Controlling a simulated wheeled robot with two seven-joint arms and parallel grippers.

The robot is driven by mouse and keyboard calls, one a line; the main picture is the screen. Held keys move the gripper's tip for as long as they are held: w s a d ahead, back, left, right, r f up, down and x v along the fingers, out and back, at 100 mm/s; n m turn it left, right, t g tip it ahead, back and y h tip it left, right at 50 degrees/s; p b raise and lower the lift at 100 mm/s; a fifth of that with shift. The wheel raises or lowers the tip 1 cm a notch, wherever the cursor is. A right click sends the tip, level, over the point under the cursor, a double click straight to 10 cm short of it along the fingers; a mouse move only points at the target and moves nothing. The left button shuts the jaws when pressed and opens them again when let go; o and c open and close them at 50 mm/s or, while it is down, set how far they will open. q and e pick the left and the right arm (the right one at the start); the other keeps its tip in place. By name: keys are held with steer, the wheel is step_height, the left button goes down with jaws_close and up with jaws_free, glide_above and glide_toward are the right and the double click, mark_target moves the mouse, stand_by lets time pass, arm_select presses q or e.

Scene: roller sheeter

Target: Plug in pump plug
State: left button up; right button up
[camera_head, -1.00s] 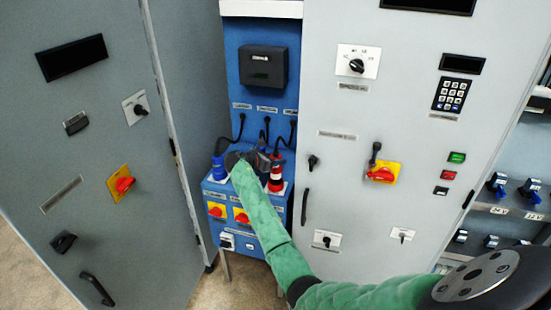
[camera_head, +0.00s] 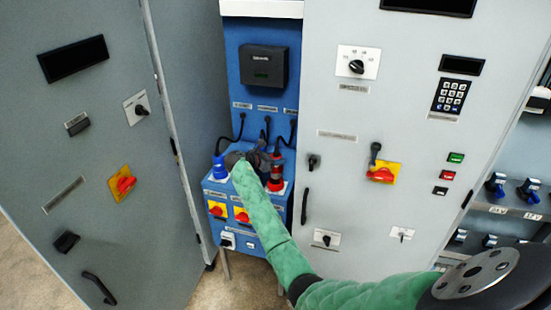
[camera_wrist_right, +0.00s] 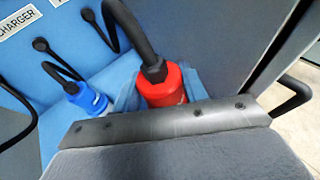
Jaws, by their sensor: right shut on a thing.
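A red plug (camera_head: 276,171) with a black cable stands upright at the right side of the blue cabinet's ledge (camera_head: 250,189). In the right wrist view the red plug (camera_wrist_right: 165,88) sits just beyond the gripper's grey edge, its cable rising from its top. My right gripper (camera_head: 268,158) is shut on the red plug near its top. The fingertips are mostly hidden in the wrist view. The red plug's lower end is at a socket on the ledge; I cannot tell how deep it sits. My left gripper is not in view.
A blue plug (camera_head: 219,168) stands to the left on the same ledge, and a blue plug also shows in the wrist view (camera_wrist_right: 88,97). Several black cables hang from the blue panel. Yellow-and-red switches (camera_head: 217,209) are below. Grey cabinets (camera_head: 338,210) flank both sides closely.

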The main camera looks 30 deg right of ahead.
mark_target(275, 168)
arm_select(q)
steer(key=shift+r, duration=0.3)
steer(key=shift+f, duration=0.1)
arm_select(e)
steer(key=shift+f, duration=2.6)
steer(key=o, duration=1.2)
steer(key=shift+o, duration=0.2)
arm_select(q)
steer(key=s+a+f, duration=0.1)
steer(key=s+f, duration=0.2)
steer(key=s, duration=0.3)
arm_select(e)
steer(key=shift+a, duration=0.3)
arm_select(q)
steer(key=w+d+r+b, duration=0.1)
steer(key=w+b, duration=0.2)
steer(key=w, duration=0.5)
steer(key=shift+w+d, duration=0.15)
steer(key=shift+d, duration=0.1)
arm_select(e)
steer(key=w+v, duration=0.1)
steer(key=v, duration=0.6)
steer(key=shift+s, duration=0.55)
